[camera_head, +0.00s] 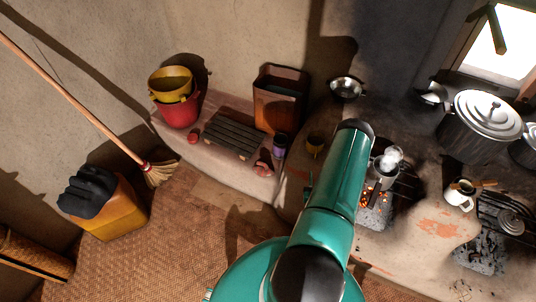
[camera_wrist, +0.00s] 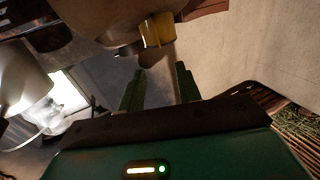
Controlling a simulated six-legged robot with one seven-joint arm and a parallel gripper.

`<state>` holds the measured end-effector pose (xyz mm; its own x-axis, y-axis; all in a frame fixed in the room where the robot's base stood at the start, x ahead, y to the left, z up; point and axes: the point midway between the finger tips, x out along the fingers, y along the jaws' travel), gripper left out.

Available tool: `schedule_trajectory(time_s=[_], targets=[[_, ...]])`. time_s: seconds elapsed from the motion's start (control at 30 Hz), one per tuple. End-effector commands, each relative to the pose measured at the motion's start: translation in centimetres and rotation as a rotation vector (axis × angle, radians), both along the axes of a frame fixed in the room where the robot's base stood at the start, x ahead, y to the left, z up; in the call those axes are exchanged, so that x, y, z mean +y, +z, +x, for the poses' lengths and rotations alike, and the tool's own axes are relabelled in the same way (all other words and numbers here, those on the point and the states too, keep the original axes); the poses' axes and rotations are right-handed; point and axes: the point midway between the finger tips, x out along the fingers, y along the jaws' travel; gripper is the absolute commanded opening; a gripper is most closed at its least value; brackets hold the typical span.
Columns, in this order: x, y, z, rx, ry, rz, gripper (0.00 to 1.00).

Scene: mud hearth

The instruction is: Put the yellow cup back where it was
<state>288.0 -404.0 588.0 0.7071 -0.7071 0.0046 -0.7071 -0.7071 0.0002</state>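In the head view my gripper is hidden behind my green arm.
Left of the cup are a purple-topped tin (camera_head: 280,145), a brown bin (camera_head: 281,98), a dark slatted rack (camera_head: 233,133) and a red bucket (camera_head: 178,112). Right of my arm are a lit stove with a steaming pot (camera_head: 384,168), a white mug (camera_head: 458,196) and a large lidded pot (camera_head: 478,128).

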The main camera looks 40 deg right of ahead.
Motion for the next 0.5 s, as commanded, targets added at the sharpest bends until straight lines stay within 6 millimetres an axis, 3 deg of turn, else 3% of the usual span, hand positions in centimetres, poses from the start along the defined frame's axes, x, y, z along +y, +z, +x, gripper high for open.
schedule_trajectory(time_s=[0.17,0.27,0.5], targets=[[-0.8,1.2,1.7,0.02,0.023,0.003,0.34],[-1.9,3.4,4.6,0.06,0.063,0.012,0.34],[-2.9,11.2,13.6,0.208,0.171,0.057,0.34]])
